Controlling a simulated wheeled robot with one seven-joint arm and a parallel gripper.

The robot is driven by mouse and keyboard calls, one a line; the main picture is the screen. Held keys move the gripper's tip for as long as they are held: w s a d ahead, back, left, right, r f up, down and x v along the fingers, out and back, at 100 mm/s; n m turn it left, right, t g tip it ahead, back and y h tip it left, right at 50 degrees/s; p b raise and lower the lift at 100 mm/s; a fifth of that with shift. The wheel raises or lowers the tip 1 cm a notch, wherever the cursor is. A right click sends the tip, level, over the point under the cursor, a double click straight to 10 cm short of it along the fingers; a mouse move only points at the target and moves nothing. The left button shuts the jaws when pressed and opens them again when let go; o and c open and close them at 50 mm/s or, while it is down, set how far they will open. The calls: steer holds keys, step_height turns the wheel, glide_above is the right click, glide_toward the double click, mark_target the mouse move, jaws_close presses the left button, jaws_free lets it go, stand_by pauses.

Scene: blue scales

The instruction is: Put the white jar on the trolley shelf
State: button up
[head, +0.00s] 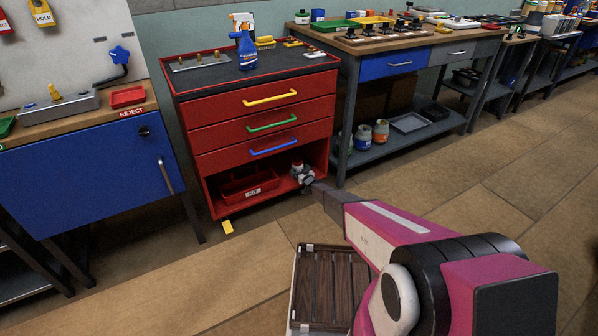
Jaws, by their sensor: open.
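The red trolley (203,143) stands left of centre, with three drawers above an open bottom shelf (281,186). A small white and reddish thing (297,164), probably the white jar, shows at the right end of that shelf opening. My gripper (302,174) is open and right at it, at the front of the opening. The gripper partly covers the jar's lower part. I cannot tell whether the fingers touch it or whether its base rests on the shelf.
A red labelled bin (248,187) fills the left of the bottom shelf. The trolley's right side wall is close to my gripper. A workbench (412,125) on the right holds several jars and a grey tray (410,122) on its lower shelf. A slatted wooden surface (331,285) lies below my arm.

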steer(key=v, duration=1.1)
steer(key=s+d+r+m+g+h, duration=0.3)
steer(key=s+d+r+h, duration=0.2)
steer(key=s+d+r, duration=0.35)
steer(key=s+d+r+m+g+h, duration=0.2)
steer(key=s+d+r+h, duration=0.3)
steer(key=d+r, duration=0.55)
steer(key=s+d+r+g, duration=0.1)
steer(key=s+r+g, duration=0.2)
steer(key=s+r, duration=0.3)
steer(key=s+d+r+m+g, duration=0.1)
steer(key=s+r, duration=0.4)
steer(key=s, duration=0.9)
steer(key=s+d+r+g, duration=0.2)
steer(key=s+r+g, duration=0.4)
steer(key=s, duration=0.4)
steer(key=shift+s+r+m, duration=0.25)
steer(key=shift+r+m, duration=0.05)
steer(key=shift+m, duration=0.1)
steer(key=shift+d, duration=0.15)
